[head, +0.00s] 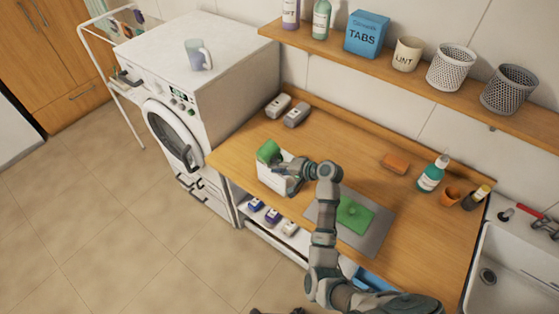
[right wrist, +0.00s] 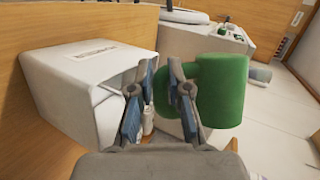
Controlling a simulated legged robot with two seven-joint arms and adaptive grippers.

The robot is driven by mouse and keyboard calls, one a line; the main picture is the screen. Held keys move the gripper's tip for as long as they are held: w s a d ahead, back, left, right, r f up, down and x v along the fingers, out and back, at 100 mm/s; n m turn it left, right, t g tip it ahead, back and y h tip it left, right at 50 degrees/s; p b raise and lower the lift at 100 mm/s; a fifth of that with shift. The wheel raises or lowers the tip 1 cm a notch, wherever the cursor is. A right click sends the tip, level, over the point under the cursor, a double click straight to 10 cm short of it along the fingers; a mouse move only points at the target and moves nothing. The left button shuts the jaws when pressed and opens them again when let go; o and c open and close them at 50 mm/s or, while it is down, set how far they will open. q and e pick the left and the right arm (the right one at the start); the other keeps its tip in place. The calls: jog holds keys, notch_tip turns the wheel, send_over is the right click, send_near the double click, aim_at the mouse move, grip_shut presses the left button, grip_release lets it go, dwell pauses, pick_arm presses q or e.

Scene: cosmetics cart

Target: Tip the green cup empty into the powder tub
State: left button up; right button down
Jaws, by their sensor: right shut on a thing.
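The green cup (head: 268,151) is held high at the left end of the white powder tub (head: 270,181) in the head view and looks tipped on its side. My right gripper (head: 284,168) is shut on it, over the tub. In the right wrist view the fingers (right wrist: 160,92) are at the cup's handle, and the cup's body (right wrist: 222,90) is right of them. The labelled tub (right wrist: 85,85) is on the left there. I cannot see into the cup, nor whether anything pours. My left gripper is not identifiable in view.
The tub stands on the wooden counter near its front left edge. A green item (head: 354,214) lies on a grey mat (head: 373,236). Two small grey-white items (head: 296,114) are behind the tub. The washing machine (head: 190,75) stands left.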

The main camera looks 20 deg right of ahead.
jog(key=shift+w+d+f+m+y+p, duration=0.1)
jog(key=shift+d+f+m+y+p, duration=0.15)
jog(key=shift+p, duration=0.2)
dwell(0.3)
jog(key=shift+a+r+m+p, duration=0.15)
jog(key=shift+m+p, duration=0.1)
jog(key=shift+p, duration=0.15)
jog(key=shift+a+r+y+p, duration=0.1)
jog(key=shift+y+p, duration=0.25)
jog(key=shift+p, duration=0.1)
jog(key=shift+r+m, duration=0.1)
jog(key=shift+m, duration=0.2)
jog(key=shift+y+p, duration=0.3)
jog(key=shift+p, duration=0.1)
jog(key=shift+a+f+m, duration=0.1)
jog(key=shift+f+m, duration=0.1)
jog(key=shift+m, duration=0.2)
